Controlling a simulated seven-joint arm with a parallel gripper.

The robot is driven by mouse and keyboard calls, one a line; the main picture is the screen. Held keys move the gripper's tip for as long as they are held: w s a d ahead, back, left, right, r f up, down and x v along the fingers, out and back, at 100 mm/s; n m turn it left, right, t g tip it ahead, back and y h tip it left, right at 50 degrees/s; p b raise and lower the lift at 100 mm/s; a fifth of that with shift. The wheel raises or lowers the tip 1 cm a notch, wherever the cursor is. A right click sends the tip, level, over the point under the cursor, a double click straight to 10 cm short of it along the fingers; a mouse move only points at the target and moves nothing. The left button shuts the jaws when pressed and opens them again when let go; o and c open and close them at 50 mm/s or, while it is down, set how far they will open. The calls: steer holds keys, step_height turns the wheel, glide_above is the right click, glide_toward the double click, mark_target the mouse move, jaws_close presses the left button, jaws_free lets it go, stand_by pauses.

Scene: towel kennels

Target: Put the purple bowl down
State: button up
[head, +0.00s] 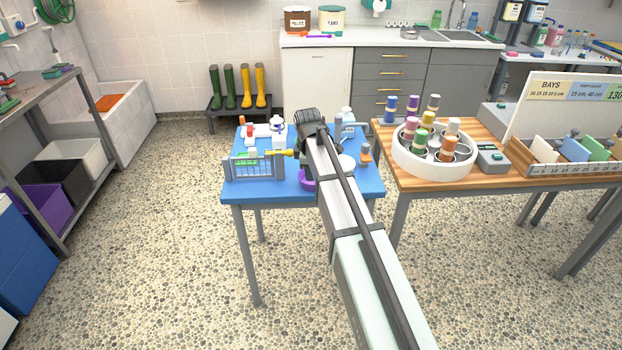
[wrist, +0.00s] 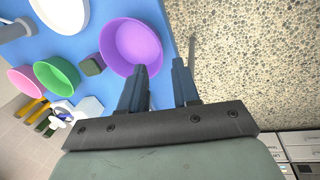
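The purple bowl (head: 307,181) is on the blue table (head: 236,191) near its front edge, partly hidden behind my arm in the head view. In the wrist view the purple bowl (wrist: 130,42) shows from above, looking empty, beside the table's edge. My gripper (wrist: 161,67) is open, with a clear gap between its fingers. One finger overlaps the near rim of the bowl; the other is outside it, over the floor in the picture. I cannot tell whether a finger touches the bowl. The fingertips are hidden in the head view.
In the wrist view a dark green block (wrist: 93,65), a green bowl (wrist: 57,76), a pink bowl (wrist: 26,81) and a white dish (wrist: 62,10) are near the purple bowl. A grey rack (head: 254,168) stands on the table's left. A wooden table (head: 440,186) adjoins on the right.

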steer(key=shift+v, duration=2.7)
steer(key=s+d+f+m+g, duration=0.25)
steer(key=s+f, duration=0.45)
steer(key=f, duration=0.5)
steer(key=s+d+f+m+g, duration=0.1)
steer(key=s+d+f+m, duration=0.2)
steer(key=s+f, duration=0.65)
steer(key=s+d+f+m+g, duration=0.1)
steer(key=s+d+f+m, duration=0.3)
steer(key=f, duration=1)
steer(key=s+d+f+m+g, duration=0.1)
steer(key=s+f, duration=0.4)
steer(key=s, duration=0.6)
steer(key=s+f+m+g, duration=0.2)
steer(key=s+f, duration=0.3)
steer(key=s, duration=0.7)
steer(key=s+d+f+m+g, duration=0.1)
steer(key=s+f+m, duration=0.2)
steer(key=s, duration=0.9)
step_height(320, 180, down, 3)
steer(key=shift+d+f+m+g+y, duration=0.1)
steer(key=shift+d+m+g+y, duration=0.2)
steer(key=shift+m+g, duration=0.05)
